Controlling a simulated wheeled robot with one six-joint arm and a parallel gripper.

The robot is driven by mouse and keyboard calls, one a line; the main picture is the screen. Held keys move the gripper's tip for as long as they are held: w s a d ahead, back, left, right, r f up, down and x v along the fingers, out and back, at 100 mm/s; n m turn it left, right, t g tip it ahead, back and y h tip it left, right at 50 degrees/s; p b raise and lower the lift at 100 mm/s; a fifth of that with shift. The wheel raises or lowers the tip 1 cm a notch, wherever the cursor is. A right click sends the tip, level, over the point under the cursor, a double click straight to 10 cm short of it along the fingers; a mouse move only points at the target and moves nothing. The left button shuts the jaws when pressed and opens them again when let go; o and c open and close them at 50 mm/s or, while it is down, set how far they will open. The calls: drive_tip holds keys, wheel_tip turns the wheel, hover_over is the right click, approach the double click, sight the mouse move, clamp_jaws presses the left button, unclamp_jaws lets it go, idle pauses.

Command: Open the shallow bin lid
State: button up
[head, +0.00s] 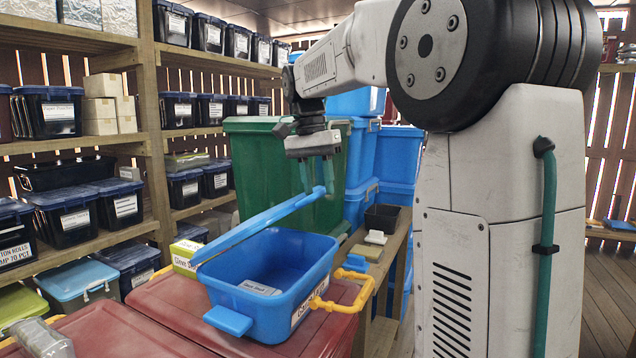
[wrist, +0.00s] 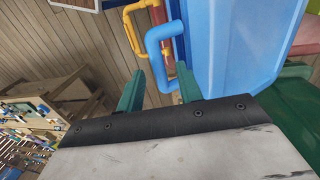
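The shallow blue bin (head: 268,310) sits on a red lidded container. Its blue lid (head: 262,228) is raised at a slant, low at the left and high at the right, and the bin's inside is visible. My gripper (head: 317,188) is at the lid's raised right end, fingers pointing down. In the wrist view the lid (wrist: 235,45) fills the upper right. Its blue handle (wrist: 158,45) reaches down to between the green fingertips of my gripper (wrist: 160,72). The fingers are apart with gaps showing beside the handle, so they look open. Contact with the handle is unclear.
The red container (head: 165,312) has a yellow handle (head: 345,290) at its right. A large green bin (head: 258,150) stands close behind the gripper. Stacked blue bins (head: 398,155) stand behind that. Shelves of labelled dark bins (head: 60,212) line the left.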

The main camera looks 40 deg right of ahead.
wheel_tip(320, 180, up, 8)
drive_tip(key=w, duration=0.1)
drive_tip(key=shift+a+f, duration=0.15)
drive_tip(key=shift+a, duration=0.1)
drive_tip(key=shift+a, duration=0.1)
idle(0.6)
